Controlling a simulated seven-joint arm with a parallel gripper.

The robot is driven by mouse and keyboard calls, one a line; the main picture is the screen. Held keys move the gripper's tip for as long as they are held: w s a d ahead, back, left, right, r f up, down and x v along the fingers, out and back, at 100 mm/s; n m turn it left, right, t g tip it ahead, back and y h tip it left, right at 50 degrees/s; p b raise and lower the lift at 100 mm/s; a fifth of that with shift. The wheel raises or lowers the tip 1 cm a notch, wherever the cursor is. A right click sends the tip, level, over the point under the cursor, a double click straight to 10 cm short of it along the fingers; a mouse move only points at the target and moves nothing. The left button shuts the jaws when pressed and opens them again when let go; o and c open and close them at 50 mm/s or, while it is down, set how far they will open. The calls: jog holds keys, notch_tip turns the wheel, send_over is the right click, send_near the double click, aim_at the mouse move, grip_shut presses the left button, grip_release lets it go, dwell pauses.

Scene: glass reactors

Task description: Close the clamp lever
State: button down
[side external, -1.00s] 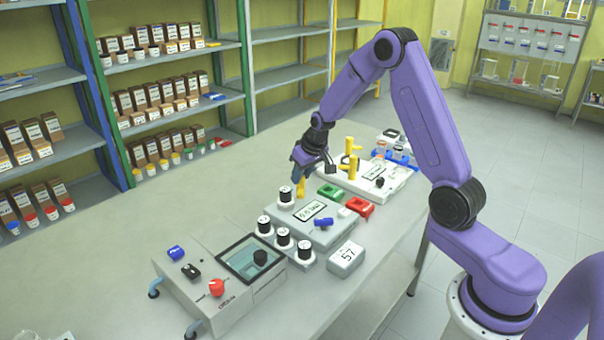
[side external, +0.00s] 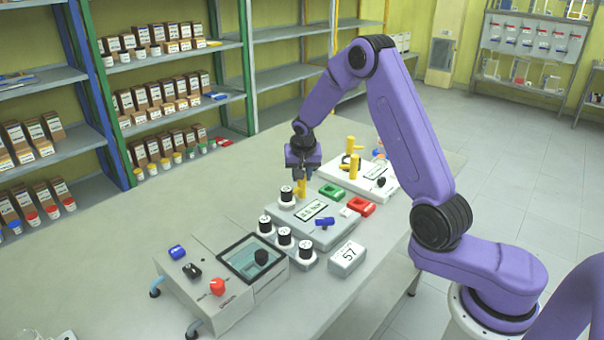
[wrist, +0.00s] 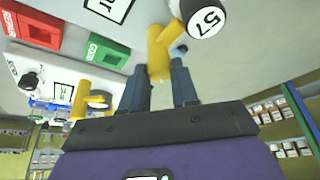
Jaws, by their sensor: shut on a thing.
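A yellow lever (side external: 301,188) stands at the far edge of the grey device with a small display, beside a black-and-white spool. My gripper (side external: 303,172) is over it, pointing down. In the wrist view, the yellow lever (wrist: 159,55) is between the two fingers of my gripper (wrist: 160,88), which are shut on its end. The lever's lower part is partly hidden in the side view.
A green tray (side external: 331,191) and a red tray (side external: 361,205) lie right of the lever. Several spools (side external: 284,237) stand along the device's left side. The table's left side (side external: 190,215) is mostly clear.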

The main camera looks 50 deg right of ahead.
dwell(0.5)
jog(key=c, duration=0.9)
grip_release()
jog(key=shift+o, duration=0.2)
jog(key=shift+s+a+r, duration=0.15)
jog(key=shift+a+r, duration=0.05)
jog(key=shift+r, duration=0.4)
jog(key=v, duration=1.6)
jog(key=shift+a, duration=0.2)
